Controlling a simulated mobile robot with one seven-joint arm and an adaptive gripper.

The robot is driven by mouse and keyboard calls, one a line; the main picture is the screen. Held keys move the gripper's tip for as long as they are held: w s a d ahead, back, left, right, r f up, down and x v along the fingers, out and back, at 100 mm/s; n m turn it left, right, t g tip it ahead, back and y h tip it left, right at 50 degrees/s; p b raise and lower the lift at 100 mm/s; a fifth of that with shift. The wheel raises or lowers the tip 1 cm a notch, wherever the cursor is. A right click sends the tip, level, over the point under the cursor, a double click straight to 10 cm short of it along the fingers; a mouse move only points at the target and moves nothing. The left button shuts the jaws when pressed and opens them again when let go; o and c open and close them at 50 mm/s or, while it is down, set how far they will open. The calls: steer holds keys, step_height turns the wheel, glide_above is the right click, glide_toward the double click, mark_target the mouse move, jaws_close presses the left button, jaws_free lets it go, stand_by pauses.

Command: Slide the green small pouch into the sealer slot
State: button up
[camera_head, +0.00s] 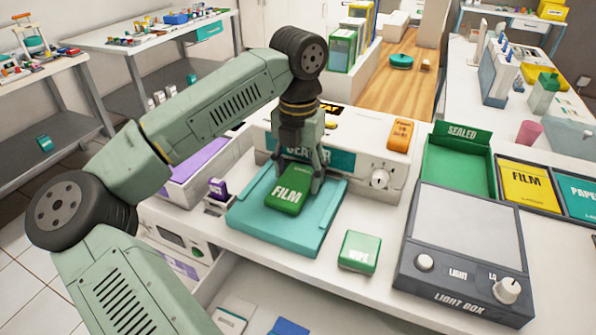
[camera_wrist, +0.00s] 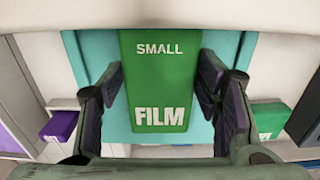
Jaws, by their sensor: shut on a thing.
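The green small pouch (camera_head: 287,196), lettered FILM, lies at the teal tray (camera_head: 255,225) in front of the sealer (camera_head: 350,150). In the wrist view the pouch (camera_wrist: 160,85) reads SMALL FILM and sits between my two fingers. My gripper (camera_head: 303,182) comes down from above and is shut on the pouch near its end toward the sealer. The sealer is a white box with a teal label and a round dial. The slot itself is hidden behind my gripper and the pouch.
A green and white WIPE box (camera_head: 359,252) stands right of the tray. The light box (camera_head: 465,250) is further right, with a green SEALED bin (camera_head: 460,165) behind it. A small purple box (camera_head: 218,189) stands left of the tray.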

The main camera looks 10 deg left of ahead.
stand_by(0.4)
steer(key=o, duration=1.2)
steer(key=shift+o, duration=0.2)
